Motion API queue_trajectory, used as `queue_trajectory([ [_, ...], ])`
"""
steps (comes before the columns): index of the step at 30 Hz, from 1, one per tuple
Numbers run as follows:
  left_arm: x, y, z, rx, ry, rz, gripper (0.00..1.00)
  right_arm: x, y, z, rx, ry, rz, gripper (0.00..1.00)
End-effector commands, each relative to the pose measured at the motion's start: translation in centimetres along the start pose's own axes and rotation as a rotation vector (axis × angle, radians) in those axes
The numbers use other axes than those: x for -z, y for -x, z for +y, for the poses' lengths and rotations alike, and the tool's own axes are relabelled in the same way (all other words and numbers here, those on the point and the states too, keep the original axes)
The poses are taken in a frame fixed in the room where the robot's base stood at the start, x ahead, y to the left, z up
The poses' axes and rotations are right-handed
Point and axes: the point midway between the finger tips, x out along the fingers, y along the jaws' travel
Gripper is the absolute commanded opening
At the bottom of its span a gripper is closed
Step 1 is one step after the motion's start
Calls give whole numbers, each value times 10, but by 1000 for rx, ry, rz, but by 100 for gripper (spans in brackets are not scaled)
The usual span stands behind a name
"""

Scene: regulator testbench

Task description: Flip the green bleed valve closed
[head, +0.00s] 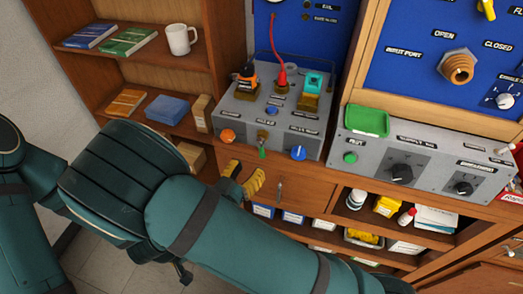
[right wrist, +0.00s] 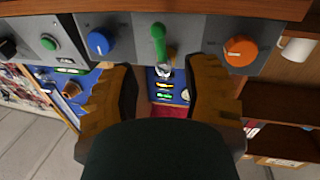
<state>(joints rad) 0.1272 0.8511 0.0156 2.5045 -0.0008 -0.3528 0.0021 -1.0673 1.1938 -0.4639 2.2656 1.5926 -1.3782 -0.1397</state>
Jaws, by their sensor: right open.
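The green bleed valve (head: 262,153) is a small green lever on the front face of the grey regulator box (head: 226,112). In the head view it hangs down below its brass fitting. It sits between an orange knob (head: 227,136) and a blue knob (head: 299,153). My right gripper (head: 242,180) has yellow fingers and is just below and left of the lever, partly hidden by my arm. In the right wrist view, the fingers of this gripper (right wrist: 163,88) are spread with nothing between them. The green lever (right wrist: 159,42) is beyond the gap between the fingertips, apparently not touched.
Hoses and fittings, including a red one (head: 282,76), stand on the box. Right of it is a second grey panel (head: 425,165) with dials and a green tray (head: 367,121). Wooden shelves (head: 170,75) stand left, and a cupboard door (head: 290,192) is below.

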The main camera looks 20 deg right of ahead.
Motion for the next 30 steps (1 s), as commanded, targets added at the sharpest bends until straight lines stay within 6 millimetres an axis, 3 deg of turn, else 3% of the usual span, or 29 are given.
queue_trajectory([
  [6,1,-5,-2,0,0,3,86,-1,-43,0,-3,-2,-2,47],
  [12,1,-8,-3,0,-1,4,86,-1,-69,0,-2,-2,-2,47],
  [26,1,-8,-3,0,-1,5,86,0,-79,0,1,-1,-2,50],
  [30,1,-8,-3,0,-1,5,86,0,-79,0,1,-1,-2,0],
])
